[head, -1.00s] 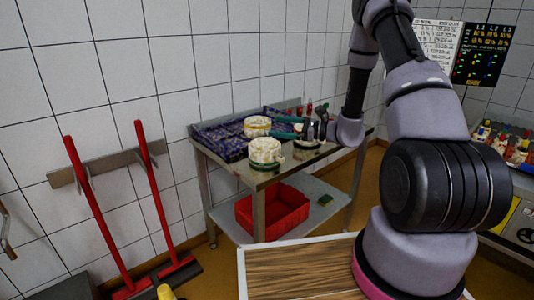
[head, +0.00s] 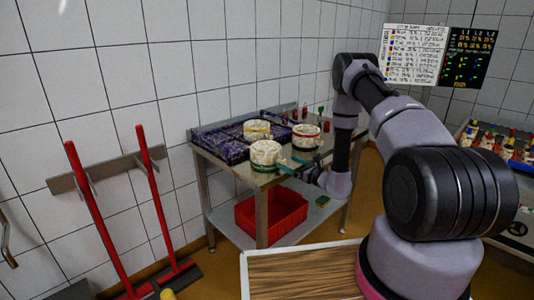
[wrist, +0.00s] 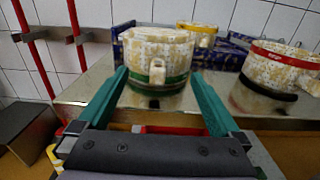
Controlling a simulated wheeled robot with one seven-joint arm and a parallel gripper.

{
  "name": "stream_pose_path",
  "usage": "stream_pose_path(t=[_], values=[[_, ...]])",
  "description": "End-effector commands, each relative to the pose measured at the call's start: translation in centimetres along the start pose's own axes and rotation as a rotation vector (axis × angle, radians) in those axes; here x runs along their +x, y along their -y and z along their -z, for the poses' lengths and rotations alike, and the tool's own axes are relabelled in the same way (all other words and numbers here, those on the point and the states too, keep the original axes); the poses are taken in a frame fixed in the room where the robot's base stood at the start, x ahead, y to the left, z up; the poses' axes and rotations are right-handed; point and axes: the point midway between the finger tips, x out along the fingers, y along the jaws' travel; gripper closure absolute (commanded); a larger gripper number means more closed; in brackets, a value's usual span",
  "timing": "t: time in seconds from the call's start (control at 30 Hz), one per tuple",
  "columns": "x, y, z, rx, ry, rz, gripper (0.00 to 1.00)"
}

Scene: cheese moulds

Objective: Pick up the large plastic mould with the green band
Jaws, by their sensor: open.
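The large mould with the green band (head: 266,155) stands upright near the front edge of the steel table. In the wrist view it is a whitish, mottled round mould (wrist: 157,55) with a green band at its base and a small pale block on its near side. My gripper (wrist: 160,76) is open, its two green fingers pointing at the mould, one toward each side. The mould appears between and just beyond the fingertips; I cannot tell if they touch it. In the head view my gripper (head: 287,163) is low at the table's front edge, right of the mould.
A yellow-banded mould (head: 257,129) stands behind, by the blue crates (head: 217,141). A red-banded mould (head: 305,137) stands to the right, close to the right finger's side. A red bin (head: 272,213) sits on the lower shelf. The white tiled wall is behind.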

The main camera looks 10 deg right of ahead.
Motion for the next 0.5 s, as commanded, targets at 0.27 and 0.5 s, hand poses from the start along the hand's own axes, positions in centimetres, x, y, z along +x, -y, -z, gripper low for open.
stream_pose_path(t=[0.27,0.5], values=[[4.1,-0.3,-0.1,-0.002,0.002,-0.004,0.00],[5.0,-0.3,0.0,0.000,0.000,-0.002,0.00]])
